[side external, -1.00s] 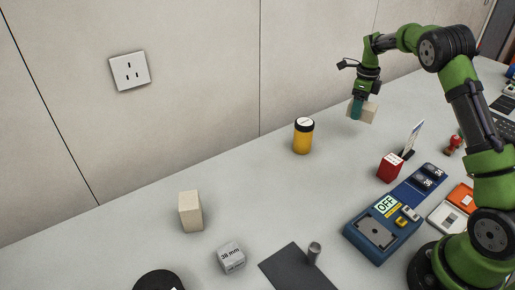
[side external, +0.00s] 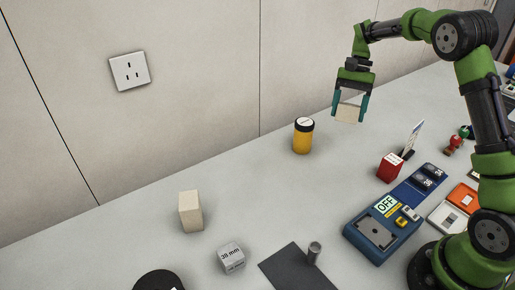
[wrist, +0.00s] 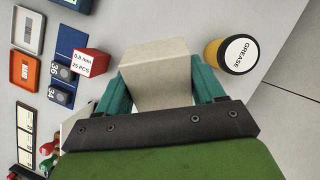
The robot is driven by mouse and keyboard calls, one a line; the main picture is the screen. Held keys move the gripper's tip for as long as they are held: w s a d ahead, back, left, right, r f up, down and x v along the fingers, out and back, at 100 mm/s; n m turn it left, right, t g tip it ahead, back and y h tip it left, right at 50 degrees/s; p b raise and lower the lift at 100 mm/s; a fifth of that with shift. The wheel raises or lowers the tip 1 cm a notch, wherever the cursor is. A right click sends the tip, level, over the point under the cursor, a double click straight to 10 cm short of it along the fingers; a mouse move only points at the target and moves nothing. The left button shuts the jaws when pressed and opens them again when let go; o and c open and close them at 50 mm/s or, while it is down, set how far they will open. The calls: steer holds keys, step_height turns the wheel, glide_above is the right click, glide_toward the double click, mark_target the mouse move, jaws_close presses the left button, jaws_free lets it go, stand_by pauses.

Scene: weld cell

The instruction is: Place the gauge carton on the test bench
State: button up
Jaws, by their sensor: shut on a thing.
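My gripper (side external: 350,110) is shut on a plain beige carton (side external: 348,112) and holds it in the air above the back of the table. In the wrist view the carton (wrist: 157,70) sits between my teal fingers (wrist: 163,92); no label shows on it. A similar beige block (side external: 190,211) stands upright at the left of the table. I cannot tell from markings which is the gauge carton.
A yellow grease jar (side external: 303,137) stands left of my gripper. A red box (side external: 390,167) stands behind the blue unit, near an upright card (side external: 413,138). A grey 38 mm cube (side external: 231,257) and a dark mat (side external: 292,272) with a metal peg lie in front. The table's middle is clear.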

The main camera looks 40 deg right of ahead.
steer(key=s+a+r+n+g+h, duration=0.2)
steer(key=s+a+n+g, duration=0.1)
steer(key=a+n+g, duration=0.4)
steer(key=s+d+f+n+t+h, duration=0.1)
steer(key=s+d+n+h, duration=0.1)
steer(key=d+n+h, duration=1)
steer(key=s+d+f+n+t+h, duration=0.15)
steer(key=d+n+h, duration=0.35)
steer(key=d, duration=1.3)
steer(key=w+d+f+n+t+h, duration=0.1)
steer(key=w+d+n+t+h, duration=0.3)
steer(key=t, duration=0.3)
steer(key=shift+n+y, duration=0.5)
steer(key=shift+n, duration=0.2)
steer(key=f, duration=0.7)
steer(key=d+f, duration=0.1)
steer(key=f, duration=0.2)
steer(key=shift+s+f, duration=0.1)
steer(key=shift+f, duration=0.05)
steer(key=shift+f, duration=0.1)
